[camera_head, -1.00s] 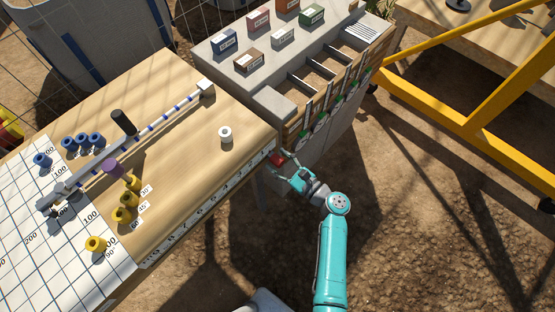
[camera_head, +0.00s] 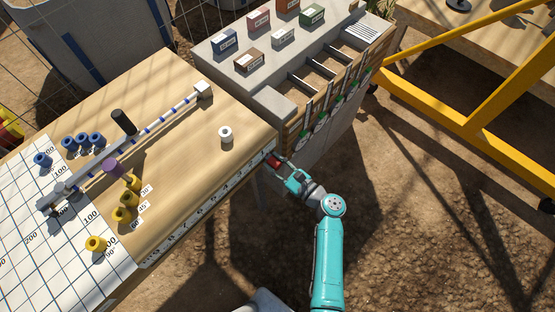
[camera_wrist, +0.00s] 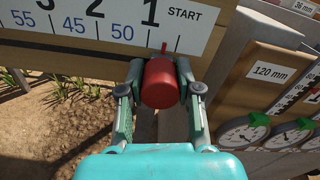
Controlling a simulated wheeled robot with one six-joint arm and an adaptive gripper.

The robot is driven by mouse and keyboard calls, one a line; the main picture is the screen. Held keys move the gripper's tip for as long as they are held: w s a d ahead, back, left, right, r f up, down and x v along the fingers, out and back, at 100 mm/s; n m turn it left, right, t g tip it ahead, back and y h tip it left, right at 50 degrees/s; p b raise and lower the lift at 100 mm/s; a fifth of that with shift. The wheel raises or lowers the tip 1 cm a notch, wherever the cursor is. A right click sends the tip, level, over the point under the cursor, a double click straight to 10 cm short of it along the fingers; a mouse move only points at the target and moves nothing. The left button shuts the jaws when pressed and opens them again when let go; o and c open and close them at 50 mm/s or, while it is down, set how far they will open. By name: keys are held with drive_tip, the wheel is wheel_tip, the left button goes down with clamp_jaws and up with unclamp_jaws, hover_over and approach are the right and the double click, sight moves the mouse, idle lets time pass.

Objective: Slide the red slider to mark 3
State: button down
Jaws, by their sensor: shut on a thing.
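The red slider (camera_head: 272,160) sits at the right end of the numbered scale strip (camera_head: 208,207) on the front edge of the wooden table. In the wrist view the red slider (camera_wrist: 159,84) is a round knob with a thin red pointer above it. The pointer stands between the START line and the line under 1. Marks 2 and 3 lie further left on the strip (camera_wrist: 75,28), and the 3 is partly cut off at the top. My gripper (camera_wrist: 160,90) is shut on the knob, one finger on each side.
A concrete block (camera_head: 262,85) with small boxes and a slotted rack with dials stands just right of the slider. The dials (camera_wrist: 240,135) and a 120 mm label show close to the right finger. The space in front of the strip is clear.

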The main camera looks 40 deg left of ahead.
drive_tip(key=s, duration=0.7)
drive_tip(key=s+a, duration=0.1)
drive_tip(key=s, duration=0.3)
drive_tip(key=shift+s, duration=0.15)
drive_tip(key=c, duration=0.8)
unclamp_jaws()
drive_tip(key=shift+o, duration=0.2)
drive_tip(key=shift+d, duration=0.15)
approach(241, 181)
drive_tip(key=d, duration=0.5)
drive_tip(key=shift+s+d, duration=0.1)
drive_tip(key=shift+d, duration=0.2)
